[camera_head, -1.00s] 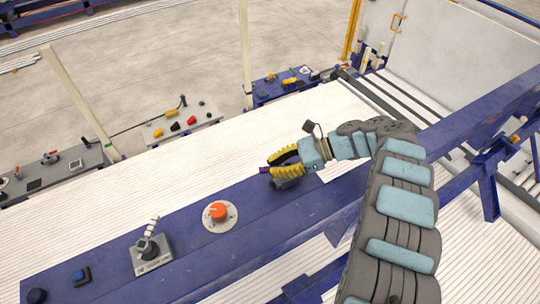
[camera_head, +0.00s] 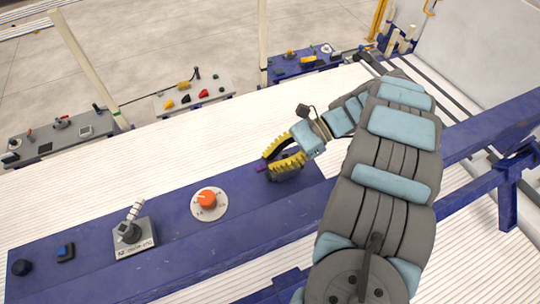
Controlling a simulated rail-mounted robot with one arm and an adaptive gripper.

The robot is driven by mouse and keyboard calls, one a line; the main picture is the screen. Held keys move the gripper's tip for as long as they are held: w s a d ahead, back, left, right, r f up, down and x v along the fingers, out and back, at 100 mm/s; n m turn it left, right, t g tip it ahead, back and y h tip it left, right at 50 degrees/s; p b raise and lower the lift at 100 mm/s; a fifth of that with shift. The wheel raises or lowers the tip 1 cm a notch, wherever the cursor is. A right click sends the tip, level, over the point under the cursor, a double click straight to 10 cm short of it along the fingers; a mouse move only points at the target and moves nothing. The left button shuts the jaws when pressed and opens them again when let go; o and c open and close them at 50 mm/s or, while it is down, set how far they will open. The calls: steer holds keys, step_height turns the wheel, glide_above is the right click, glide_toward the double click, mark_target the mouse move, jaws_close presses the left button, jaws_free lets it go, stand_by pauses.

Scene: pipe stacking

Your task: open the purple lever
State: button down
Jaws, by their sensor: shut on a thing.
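The purple lever (camera_head: 262,168) shows as a small purple tip on the blue beam, right of the orange knob. My gripper (camera_head: 270,164), with yellow ribbed fingers, is closed around it. The fingers hide most of the lever, and its angle cannot be made out. A dark base (camera_head: 286,177) shows partly beneath the fingers.
On the same blue beam (camera_head: 175,212) are an orange rotary knob (camera_head: 207,198), a grey joystick box (camera_head: 131,236), a blue button (camera_head: 66,251) and a dark round knob (camera_head: 21,267). White pipes (camera_head: 190,145) lie behind. Control panels (camera_head: 195,92) stand farther back.

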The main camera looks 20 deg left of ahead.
stand_by(0.3)
steer(key=c, duration=1.1)
jaws_free()
steer(key=shift+s+f, duration=0.1)
steer(key=shift+s, duration=0.05)
steer(key=shift+o, duration=0.2)
steer(key=shift+w, duration=0.2)
